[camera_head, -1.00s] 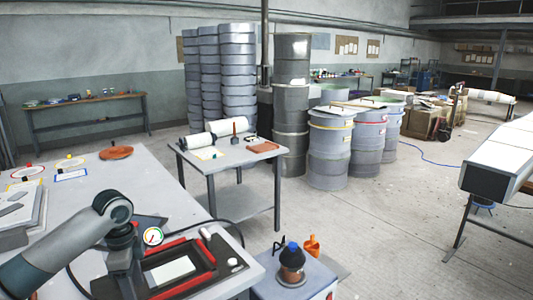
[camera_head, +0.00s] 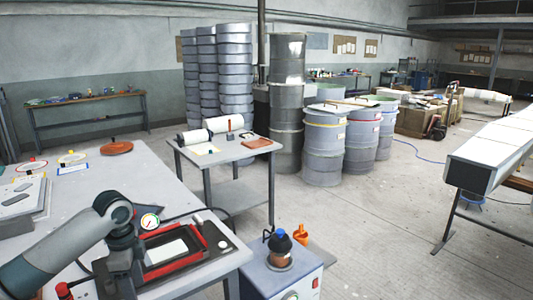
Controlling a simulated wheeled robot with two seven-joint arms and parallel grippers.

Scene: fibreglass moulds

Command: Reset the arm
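My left arm comes in from the lower left and bends down at a dark joint. Its dark end, with my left gripper (camera_head: 128,272), points down beside the black tray with red edges (camera_head: 198,256) on the near workbench. I cannot make out its fingertips, nor whether it holds anything. A round gauge (camera_head: 150,221) shows just behind the arm, at the tray's far side. A white sheet (camera_head: 167,251) lies in the tray. My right arm and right gripper are out of view.
A small table (camera_head: 215,155) and drums (camera_head: 324,147) stand beyond.

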